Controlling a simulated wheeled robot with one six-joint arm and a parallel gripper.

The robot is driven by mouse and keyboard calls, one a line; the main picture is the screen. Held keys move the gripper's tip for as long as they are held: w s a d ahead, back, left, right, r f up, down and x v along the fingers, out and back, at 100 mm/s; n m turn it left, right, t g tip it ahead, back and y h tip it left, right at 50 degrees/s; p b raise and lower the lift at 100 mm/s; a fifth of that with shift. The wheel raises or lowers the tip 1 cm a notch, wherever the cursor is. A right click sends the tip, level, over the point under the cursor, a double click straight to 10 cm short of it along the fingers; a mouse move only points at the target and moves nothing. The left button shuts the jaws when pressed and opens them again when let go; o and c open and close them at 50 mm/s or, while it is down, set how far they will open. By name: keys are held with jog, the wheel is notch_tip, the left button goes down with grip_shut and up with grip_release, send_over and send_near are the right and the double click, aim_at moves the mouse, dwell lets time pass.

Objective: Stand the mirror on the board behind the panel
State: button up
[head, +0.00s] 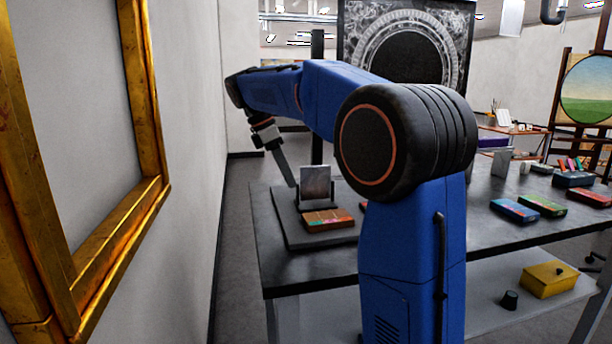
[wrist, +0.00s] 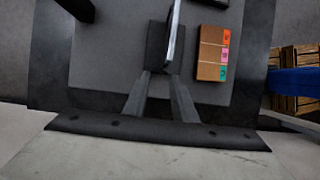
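The mirror (head: 316,182) is a small silvery square plate, upright on the grey board (head: 285,222) with a dark support at its lower part. My gripper (head: 292,184) is just left of the mirror. In the wrist view its fingers (wrist: 161,76) are apart, at the mirror's near edge; contact is unclear.
The dark table (head: 275,268) carries several coloured boxes, such as a blue one (head: 514,210) and a green one (head: 542,206), to the right. A gilt frame (head: 150,115) hangs on the wall at left. A yellow box (head: 548,279) sits on the lower shelf.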

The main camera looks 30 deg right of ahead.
jog(key=shift+w+a, duration=0.35)
jog(key=shift+a, duration=0.55)
jog(key=shift+w+a, duration=0.3)
jog(key=shift+a, duration=0.6)
